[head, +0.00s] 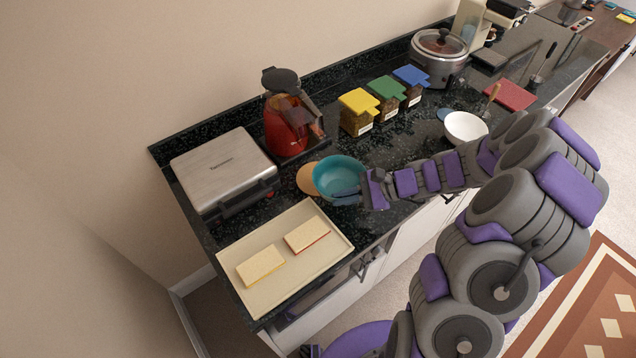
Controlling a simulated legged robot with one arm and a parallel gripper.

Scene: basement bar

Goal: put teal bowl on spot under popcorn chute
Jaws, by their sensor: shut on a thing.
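The teal bowl (338,171) is upright near the front middle of the dark counter. My gripper (358,192) is shut on the bowl's right front rim. I cannot tell whether the bowl touches the counter. A round tan spot (307,178) shows at the bowl's left, partly hidden by the bowl. The red popcorn machine (286,128) stands behind the spot, with its dark lid on top and its chute (309,122) on the right side of its body.
A steel press grill (222,167) stands left. A beige tray (270,278) with two sandwich-like slabs lies in front. Yellow, green and blue-lidded jars (359,110), a white bowl (466,127) and a steel cooker (439,60) stand right. My arm crosses the counter's front edge.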

